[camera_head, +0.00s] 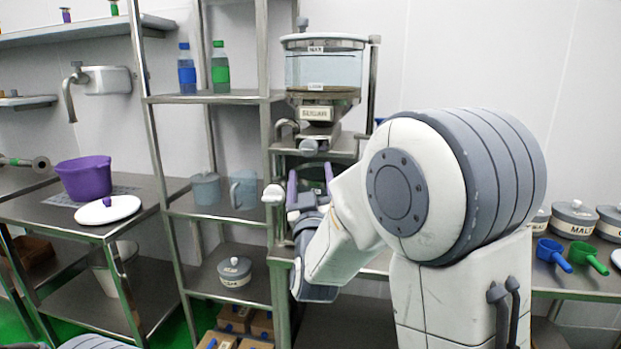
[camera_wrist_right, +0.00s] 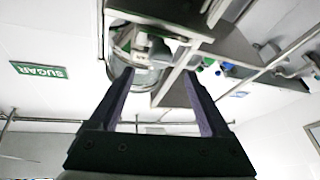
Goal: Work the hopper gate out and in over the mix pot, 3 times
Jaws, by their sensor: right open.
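The hopper (camera_head: 323,68) is a clear round bin with a grey rim, mounted on the steel rack. A metal outlet with a SUGAR label (camera_head: 316,113) sits beneath it. The gate's round knob (camera_head: 308,147) shows at the front below the outlet. What looks like the mix pot (camera_head: 315,172) is below, mostly hidden behind my right gripper (camera_head: 310,183). That gripper is open and empty, its purple-lined fingers pointing up beneath the knob, apart from it. In the right wrist view the open fingers (camera_wrist_right: 156,76) frame a clear round vessel (camera_wrist_right: 140,48). My left gripper is out of view.
Rack posts (camera_head: 272,200) stand close left of my right gripper. Blue and green bottles (camera_head: 220,68) and jugs (camera_head: 243,189) stand on the shelves. A purple bucket (camera_head: 83,177) is on the left table. Canisters (camera_head: 574,218) and scoops (camera_head: 587,257) are at right.

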